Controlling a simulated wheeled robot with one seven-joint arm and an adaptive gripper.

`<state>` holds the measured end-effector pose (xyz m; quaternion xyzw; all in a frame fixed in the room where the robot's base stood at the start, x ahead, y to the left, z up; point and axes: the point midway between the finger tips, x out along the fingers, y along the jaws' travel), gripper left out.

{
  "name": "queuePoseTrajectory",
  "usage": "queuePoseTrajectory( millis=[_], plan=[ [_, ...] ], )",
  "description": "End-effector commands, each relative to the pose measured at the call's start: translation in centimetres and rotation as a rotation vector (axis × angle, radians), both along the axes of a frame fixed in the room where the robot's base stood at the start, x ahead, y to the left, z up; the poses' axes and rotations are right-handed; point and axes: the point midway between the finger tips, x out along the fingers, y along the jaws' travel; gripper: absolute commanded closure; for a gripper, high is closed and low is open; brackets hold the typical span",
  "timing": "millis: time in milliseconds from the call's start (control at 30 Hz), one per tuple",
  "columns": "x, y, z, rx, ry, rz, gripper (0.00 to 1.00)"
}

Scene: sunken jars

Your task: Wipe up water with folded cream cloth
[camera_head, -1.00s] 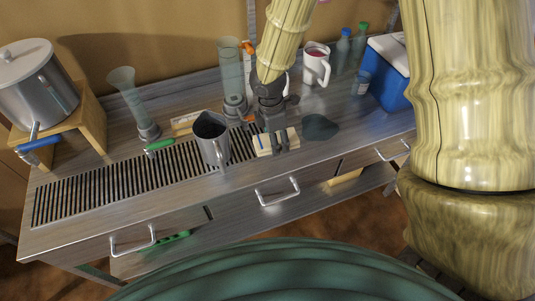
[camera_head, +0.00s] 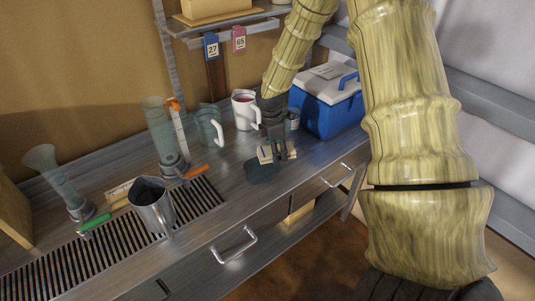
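The folded cream cloth (camera_head: 264,154) is at my gripper's fingertips, over the grey metal counter. My gripper (camera_head: 279,153) points down and appears shut on the cloth; its fingers hide part of it. A dark water puddle (camera_head: 262,172) lies on the counter just in front of and slightly left of the cloth. The cloth is at the puddle's far edge; I cannot tell whether it presses on the counter.
A blue cooler (camera_head: 330,105) with a white lid stands right of my gripper. A slotted drain (camera_head: 120,243) lies left.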

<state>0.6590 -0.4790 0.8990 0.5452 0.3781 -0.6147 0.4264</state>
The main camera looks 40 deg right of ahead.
Motion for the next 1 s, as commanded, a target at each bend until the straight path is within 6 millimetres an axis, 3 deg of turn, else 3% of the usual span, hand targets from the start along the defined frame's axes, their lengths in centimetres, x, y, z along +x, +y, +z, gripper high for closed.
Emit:
queuePoseTrajectory(
  millis=[567,633,1000],
  plan=[
    [0.0,0.0,-6.2,0.000,0.000,0.000,0.61],
    [0.0,0.0,-5.4,0.000,-0.001,0.000,0.61],
    [0.9,1.5,-5.3,-0.001,0.001,0.002,0.61]
  ],
)
